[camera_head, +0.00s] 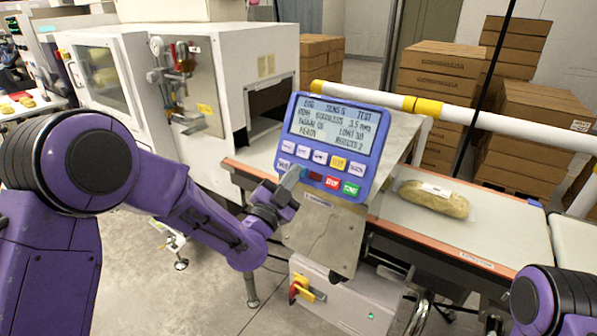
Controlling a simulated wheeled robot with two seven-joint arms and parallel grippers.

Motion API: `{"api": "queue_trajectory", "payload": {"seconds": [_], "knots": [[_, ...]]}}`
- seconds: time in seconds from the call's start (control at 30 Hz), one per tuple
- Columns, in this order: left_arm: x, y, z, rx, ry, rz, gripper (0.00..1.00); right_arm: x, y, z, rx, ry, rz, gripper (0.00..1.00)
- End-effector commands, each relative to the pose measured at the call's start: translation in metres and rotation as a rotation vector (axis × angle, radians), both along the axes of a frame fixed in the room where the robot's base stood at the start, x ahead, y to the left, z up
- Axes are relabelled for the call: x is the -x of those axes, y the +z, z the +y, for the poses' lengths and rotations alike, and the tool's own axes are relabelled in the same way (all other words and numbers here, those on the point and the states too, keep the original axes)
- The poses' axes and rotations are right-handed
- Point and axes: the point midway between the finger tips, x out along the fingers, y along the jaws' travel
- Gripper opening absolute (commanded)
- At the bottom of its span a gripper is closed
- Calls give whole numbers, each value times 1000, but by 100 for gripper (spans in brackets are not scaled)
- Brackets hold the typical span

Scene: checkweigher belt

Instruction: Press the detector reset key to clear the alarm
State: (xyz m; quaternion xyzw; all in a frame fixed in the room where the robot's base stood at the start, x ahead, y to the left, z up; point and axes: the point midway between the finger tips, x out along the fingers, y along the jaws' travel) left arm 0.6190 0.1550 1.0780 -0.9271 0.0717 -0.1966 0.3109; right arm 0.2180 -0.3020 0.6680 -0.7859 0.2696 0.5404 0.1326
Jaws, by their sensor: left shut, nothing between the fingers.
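The blue detector panel (374,163) stands tilted above the belt. Its grey screen (335,128) shows small text, with READY on the lowest line at left. Below are pale keys, a yellow key (338,163), a red key (332,183) and a green key (350,188). Most key labels are too small to read, so I cannot tell which is reset. My left gripper (298,177) is shut at the panel's lower left and hides part of the lower key row. I cannot tell whether its tip touches a key. My right gripper is out of view.
A wrapped loaf (434,199) lies on the belt (505,222) right of the panel. A white rail with yellow bands (428,107) crosses behind. A white cabinet (228,75) stands at left, cardboard boxes (440,75) at back. A red-yellow switch (301,289) sits below.

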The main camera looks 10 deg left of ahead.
Motion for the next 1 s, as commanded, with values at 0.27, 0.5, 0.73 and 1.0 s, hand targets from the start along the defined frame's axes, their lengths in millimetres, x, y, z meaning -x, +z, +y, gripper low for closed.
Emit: {"api": "queue_trajectory", "payload": {"seconds": [0.27,0.5,0.73,1.0], "knots": [[0,0,0,0,-1,1,0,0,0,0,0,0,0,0],[6,3,2,-1,-1,-1,0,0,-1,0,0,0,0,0],[14,7,5,1,0,0,0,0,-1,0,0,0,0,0],[16,9,6,0,-1,-1,0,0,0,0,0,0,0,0]]}}
